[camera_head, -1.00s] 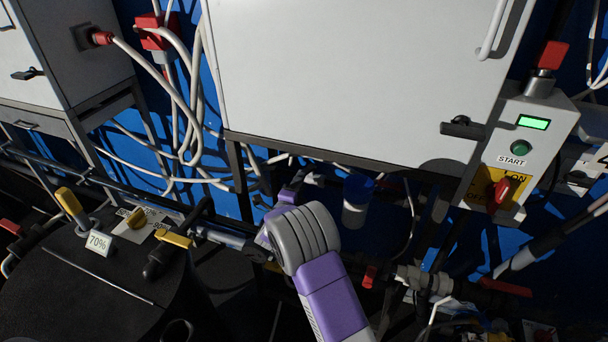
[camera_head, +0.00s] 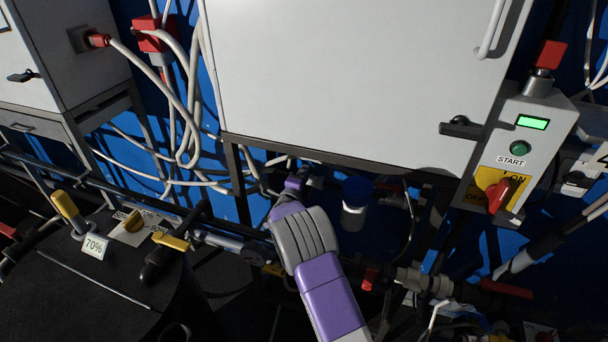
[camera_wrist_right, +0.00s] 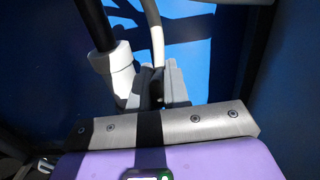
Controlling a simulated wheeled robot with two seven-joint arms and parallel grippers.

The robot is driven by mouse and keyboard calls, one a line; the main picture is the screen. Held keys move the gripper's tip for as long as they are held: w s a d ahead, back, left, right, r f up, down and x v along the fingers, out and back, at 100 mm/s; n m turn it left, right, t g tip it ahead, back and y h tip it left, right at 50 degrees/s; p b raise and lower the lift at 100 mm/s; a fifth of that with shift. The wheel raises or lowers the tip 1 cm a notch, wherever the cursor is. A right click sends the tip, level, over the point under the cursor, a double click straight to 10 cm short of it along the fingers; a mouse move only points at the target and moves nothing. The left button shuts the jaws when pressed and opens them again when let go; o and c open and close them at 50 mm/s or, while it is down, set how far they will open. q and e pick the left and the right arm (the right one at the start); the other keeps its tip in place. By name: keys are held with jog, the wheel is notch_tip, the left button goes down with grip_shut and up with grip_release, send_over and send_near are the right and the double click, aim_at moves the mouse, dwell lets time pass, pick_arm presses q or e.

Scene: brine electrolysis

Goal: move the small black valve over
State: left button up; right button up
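My right gripper (camera_head: 297,180) is below the front edge of the large white cabinet, among the pipes, with my purple and grey arm reaching up to it. In the right wrist view its grey fingers (camera_wrist_right: 162,88) point away from the camera, close to a curved pale tube and a white pipe fitting (camera_wrist_right: 117,70). A narrow dark area shows between the fingers, but I cannot tell whether it is the valve or shadow. The small black valve is not clearly made out in either view. My left gripper is not in view.
The white cabinet (camera_head: 350,70) overhangs the pipes. A blue-capped white cylinder (camera_head: 354,215) stands just right of my arm. A control box (camera_head: 520,150) with a red switch is at right. A dark tank with yellow-handled valves (camera_head: 70,210) is at left. Cables (camera_head: 190,110) hang behind.

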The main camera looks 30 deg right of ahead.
jog(key=shift+s+d+f+n+t+y+b, duration=0.15)
jog(key=shift+n+t+y+b, duration=0.65)
jog(key=shift+b, duration=0.95)
jog(key=shift+s+d+n+t+y+b, duration=0.25)
jog(key=shift+n+t+y+b, duration=0.5)
jog(key=shift+b, duration=0.95)
grip_shut()
jog(key=shift+y, duration=0.45)
jog(key=shift+s+r+n+t+y, duration=0.1)
jog(key=shift+r+n+t+y, duration=0.1)
jog(key=shift+n+t+y, duration=0.45)
jog(key=shift+a+y, duration=0.1)
jog(key=shift+y, duration=0.15)
jog(key=o, duration=0.6)
grip_release()
jog(key=shift+o, duration=0.2)
